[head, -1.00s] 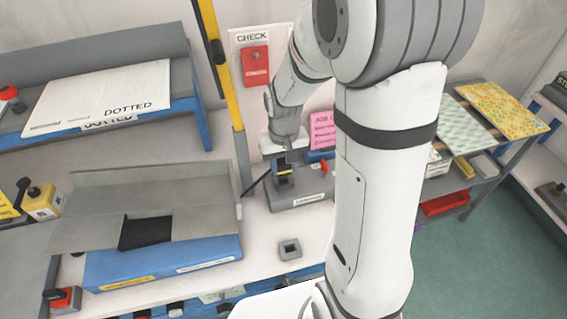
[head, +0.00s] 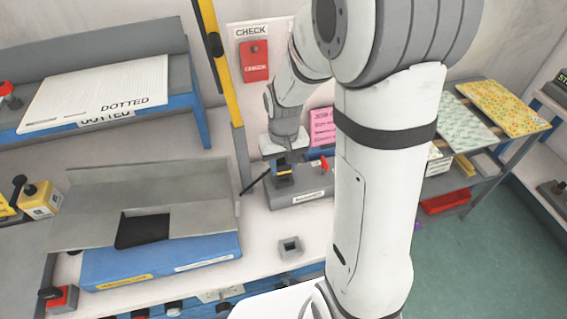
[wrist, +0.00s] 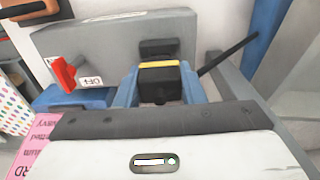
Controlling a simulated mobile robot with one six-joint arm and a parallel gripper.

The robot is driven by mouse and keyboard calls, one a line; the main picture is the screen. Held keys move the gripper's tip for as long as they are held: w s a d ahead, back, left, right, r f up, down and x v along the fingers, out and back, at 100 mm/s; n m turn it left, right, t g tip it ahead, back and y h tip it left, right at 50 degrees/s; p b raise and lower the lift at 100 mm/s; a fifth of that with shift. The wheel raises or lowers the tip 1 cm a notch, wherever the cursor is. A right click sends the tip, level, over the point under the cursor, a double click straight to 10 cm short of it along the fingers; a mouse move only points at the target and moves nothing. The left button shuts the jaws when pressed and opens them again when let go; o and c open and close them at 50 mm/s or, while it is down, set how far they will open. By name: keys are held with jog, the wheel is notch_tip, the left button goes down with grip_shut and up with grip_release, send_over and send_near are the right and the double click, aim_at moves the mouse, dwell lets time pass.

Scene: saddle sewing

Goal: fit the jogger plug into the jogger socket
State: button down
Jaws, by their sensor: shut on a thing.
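The jogger plug, a black block with a yellow band (wrist: 160,80), is between the blue fingers of my gripper (wrist: 158,92) in the wrist view. My gripper is shut on it. Just beyond the plug is a dark raised block, apparently the jogger socket (wrist: 159,48), on a grey box (wrist: 105,42). The plug overlaps it in this view, so I cannot tell whether they touch or how deep it sits. In the head view my gripper (head: 284,164) is over the left part of the grey box (head: 315,196), and the plug is small there.
A red lever (wrist: 64,73) stands beside an OFF label on the grey box. A black rod (wrist: 228,53) slants up at its other side. A small grey square piece (head: 289,247) lies on the table in front. A pink card (head: 322,127) stands behind the box.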

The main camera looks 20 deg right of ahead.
jog(key=shift+f+b, duration=0.65)
jog(key=shift+f, duration=0.15)
jog(key=c, duration=0.9)
grip_release()
jog(key=shift+o, duration=0.2)
notch_tip(320, 180, up, 8)
jog(key=shift+s+f, duration=0.1)
jog(key=s+r+t, duration=0.3)
jog(key=s+r, duration=0.3)
jog(key=s, duration=0.7)
jog(key=shift+s+d+r, duration=0.2)
jog(key=shift+s+d, duration=0.2)
